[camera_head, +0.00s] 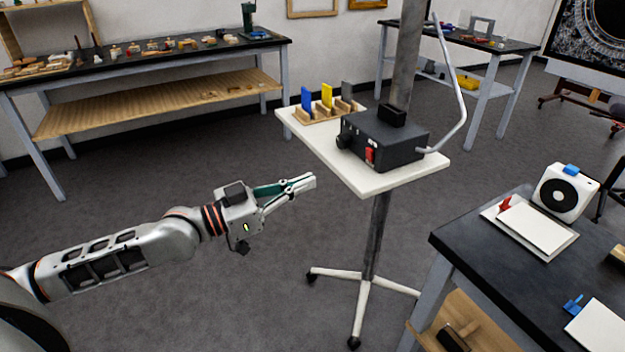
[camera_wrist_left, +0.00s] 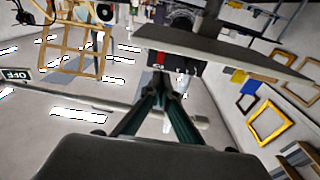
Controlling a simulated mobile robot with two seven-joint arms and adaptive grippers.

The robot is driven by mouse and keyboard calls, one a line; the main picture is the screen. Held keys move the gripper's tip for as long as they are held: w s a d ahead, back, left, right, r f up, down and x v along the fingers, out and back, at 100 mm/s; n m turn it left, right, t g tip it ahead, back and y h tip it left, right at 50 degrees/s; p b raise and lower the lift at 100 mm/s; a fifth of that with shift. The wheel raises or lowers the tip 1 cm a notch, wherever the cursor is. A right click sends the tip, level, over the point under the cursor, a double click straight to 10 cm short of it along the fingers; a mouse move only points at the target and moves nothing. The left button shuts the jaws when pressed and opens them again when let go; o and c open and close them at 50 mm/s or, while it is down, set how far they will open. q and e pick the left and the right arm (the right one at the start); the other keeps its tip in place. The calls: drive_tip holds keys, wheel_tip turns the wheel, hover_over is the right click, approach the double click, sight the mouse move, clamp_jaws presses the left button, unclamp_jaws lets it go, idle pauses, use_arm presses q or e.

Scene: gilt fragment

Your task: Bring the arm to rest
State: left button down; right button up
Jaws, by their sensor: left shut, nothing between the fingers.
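My left arm reaches in from the left in the head view. Its gripper (camera_head: 308,181) is shut and empty, held in the air left of the white stand table (camera_head: 395,180), at about the height of its top and apart from it. In the left wrist view the two fingers of the left gripper (camera_wrist_left: 163,90) meet at their tips, with nothing between them. My right gripper does not show in either view.
The stand table carries a black box (camera_head: 385,140) with a red switch and a wooden rack with coloured plates (camera_head: 327,97). A dark workbench (camera_head: 480,240) stands at right, with a white fan unit (camera_head: 566,192). Open grey floor (camera_head: 200,300) lies below my arm.

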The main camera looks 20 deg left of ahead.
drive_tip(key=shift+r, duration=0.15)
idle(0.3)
use_arm(q)
drive_tip(key=s+d+f+n+g+y+p, duration=0.1)
drive_tip(key=s+d+f+g+y+p, duration=0.1)
drive_tip(key=s+f, duration=1)
drive_tip(key=s+d+f+n+g+y+p, duration=0.2)
drive_tip(key=s+f+y+p, duration=0.3)
drive_tip(key=s+f, duration=0.8)
wheel_tip(320, 180, down, 6)
drive_tip(key=shift+d+f+y+p, duration=0.2)
drive_tip(key=shift+d+y+p, duration=0.1)
drive_tip(key=shift+y, duration=0.7)
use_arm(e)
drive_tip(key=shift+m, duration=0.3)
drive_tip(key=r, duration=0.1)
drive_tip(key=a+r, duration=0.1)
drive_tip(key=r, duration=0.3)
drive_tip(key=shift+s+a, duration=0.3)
